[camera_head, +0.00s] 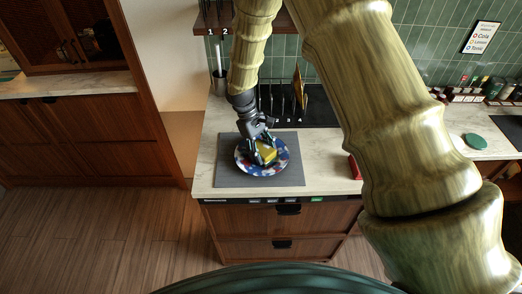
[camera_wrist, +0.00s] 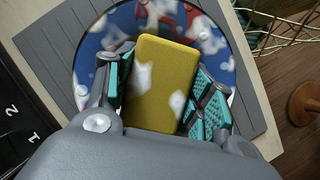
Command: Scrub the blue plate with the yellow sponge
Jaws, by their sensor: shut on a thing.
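The blue plate (camera_head: 280,168) has red and white patches and lies on a grey mat (camera_head: 228,178) on the counter. My gripper (camera_head: 262,153) points down over the plate and is shut on the yellow sponge (camera_head: 267,153). In the wrist view the sponge (camera_wrist: 160,80) sits between the two teal-padded fingers and has white patches on it. The plate (camera_wrist: 92,45) shows behind the sponge with white blotches on its face. The sponge is at or just above the plate's surface; I cannot tell whether they touch. The sponge hides part of the plate.
A red object (camera_head: 354,167) sits to the right, partly behind my arm. A utensil holder (camera_head: 219,82) stands at the back left. A green round item (camera_head: 475,141) lies on the right counter. The counter beside the mat's right edge is clear.

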